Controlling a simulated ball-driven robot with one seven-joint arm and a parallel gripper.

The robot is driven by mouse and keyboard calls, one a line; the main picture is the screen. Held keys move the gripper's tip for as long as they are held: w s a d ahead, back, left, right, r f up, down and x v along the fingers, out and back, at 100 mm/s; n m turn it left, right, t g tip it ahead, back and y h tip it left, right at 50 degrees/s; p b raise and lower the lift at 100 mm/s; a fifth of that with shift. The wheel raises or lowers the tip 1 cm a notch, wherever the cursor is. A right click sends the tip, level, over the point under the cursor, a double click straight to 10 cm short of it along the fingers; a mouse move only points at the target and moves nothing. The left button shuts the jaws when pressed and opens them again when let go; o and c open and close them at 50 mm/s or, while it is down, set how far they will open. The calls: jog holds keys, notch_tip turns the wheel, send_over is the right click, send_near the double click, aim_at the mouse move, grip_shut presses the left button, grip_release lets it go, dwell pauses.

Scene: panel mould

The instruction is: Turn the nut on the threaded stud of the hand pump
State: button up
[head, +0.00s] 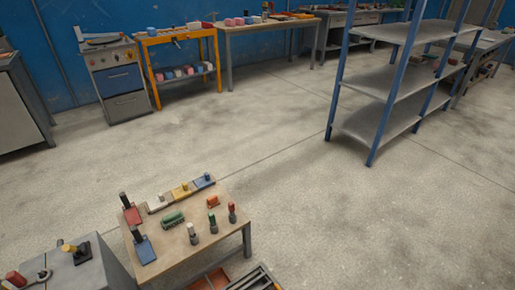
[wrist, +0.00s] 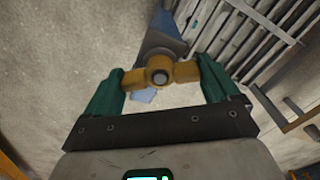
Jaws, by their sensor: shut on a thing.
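In the wrist view, my gripper (wrist: 160,74) has a green finger at each side of a yellow winged nut (wrist: 186,71) and is shut on it. The round grey end of the stud (wrist: 160,77) shows in the middle of the nut. A blue-grey body (wrist: 163,38), seemingly part of the hand pump, extends behind the nut; much of it is hidden. My gripper does not show in the head view, and I cannot pick out the pump there.
In the head view, a low table (head: 180,244) carries several small coloured parts. A grey cabinet (head: 100,272) stands at the lower left. A blue-framed shelf (head: 372,130) stands at the right, with workbenches along the back wall. The floor (head: 250,130) between is clear.

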jog(key=m+p, duration=0.1)
jog(key=m, duration=0.2)
jog(key=o, duration=0.9)
jog(key=shift+r, duration=0.1)
notch_tip(320, 180, up, 11)
jog(key=p, duration=0.2)
jog(key=shift+f+p, duration=0.2)
jog(key=shift+p, duration=0.2)
jog(key=shift+f, duration=0.1)
notch_tip(320, 180, down, 11)
jog(key=b, duration=1.2)
jog(key=shift+c, duration=0.3)
